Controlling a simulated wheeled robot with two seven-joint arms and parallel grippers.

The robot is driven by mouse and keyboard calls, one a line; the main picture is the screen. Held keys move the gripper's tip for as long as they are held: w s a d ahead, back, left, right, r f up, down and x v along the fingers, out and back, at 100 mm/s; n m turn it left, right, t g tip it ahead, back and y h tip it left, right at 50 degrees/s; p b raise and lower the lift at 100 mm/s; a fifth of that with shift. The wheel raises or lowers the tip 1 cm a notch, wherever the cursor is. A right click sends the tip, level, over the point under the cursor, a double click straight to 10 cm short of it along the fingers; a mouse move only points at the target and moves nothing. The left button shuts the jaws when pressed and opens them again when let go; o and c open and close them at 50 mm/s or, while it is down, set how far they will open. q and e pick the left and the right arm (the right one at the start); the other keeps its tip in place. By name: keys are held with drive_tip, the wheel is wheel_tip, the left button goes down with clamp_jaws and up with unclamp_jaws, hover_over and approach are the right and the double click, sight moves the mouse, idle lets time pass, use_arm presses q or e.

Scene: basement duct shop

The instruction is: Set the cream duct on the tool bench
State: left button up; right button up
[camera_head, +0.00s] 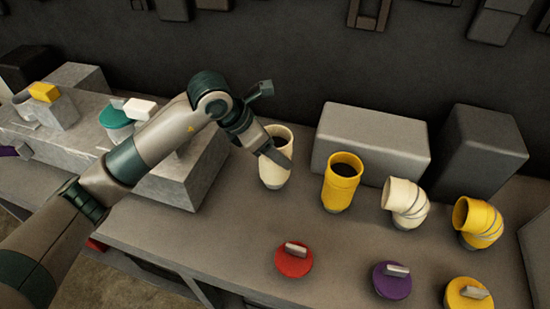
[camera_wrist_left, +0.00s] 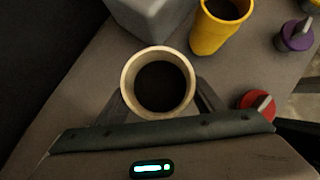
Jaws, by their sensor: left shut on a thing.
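In the left wrist view I look down into the cream duct's round mouth (camera_wrist_left: 135,68), between the two fingers. The tool bench (camera_head: 225,235) is the long grey surface below it. The duct's base is at or close to the bench top; I cannot tell whether it touches. My right gripper is not in view.
A yellow duct (camera_head: 342,185), a cream elbow (camera_head: 407,203) and a yellow elbow (camera_head: 478,222) stand to the right. Red (camera_head: 294,262), purple (camera_head: 392,283) and yellow (camera_head: 467,296) handled lids lie in front. Grey blocks (camera_head: 372,142) stand behind. The bench left of the red lid is clear.

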sight(274, 176)
use_arm(q)
drive_tip(key=shift+f+p, duration=1.05)
drive_tip(key=shift+f, duration=0.9)
drive_tip(key=shift+f, duration=0.15)
drive_tip(key=o, duration=1.6)
drive_tip(key=shift+c, duration=0.2)
drive_tip(key=shift+r, duration=0.2)
